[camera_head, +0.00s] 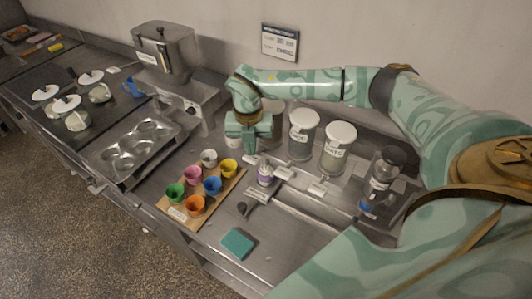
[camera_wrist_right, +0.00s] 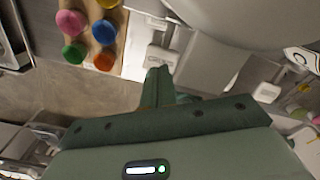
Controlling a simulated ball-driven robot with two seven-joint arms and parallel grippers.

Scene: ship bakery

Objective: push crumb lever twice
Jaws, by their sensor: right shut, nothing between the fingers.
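My right gripper (camera_head: 251,150) points down at the counter's back, in front of the row of dispensers. It is shut and empty; its shut fingertips also show in the right wrist view (camera_wrist_right: 158,85). A pale lever-like block with a small label (camera_wrist_right: 160,60) lies just beyond the fingertips there; I cannot tell whether they touch, and the label is too blurred to read. In the head view, two white-lidded jars (camera_head: 303,136) (camera_head: 338,147) stand right of the gripper, with pale levers (camera_head: 284,172) (camera_head: 317,189) in front. The gripper hides part of the dispenser row. My left gripper is out of view.
A wooden board (camera_head: 176,216) holds several coloured cups left of the gripper. A muffin tin (camera_head: 116,170), a teal sponge (camera_head: 237,244) and a dark-lidded jar (camera_head: 383,172) are farther off.

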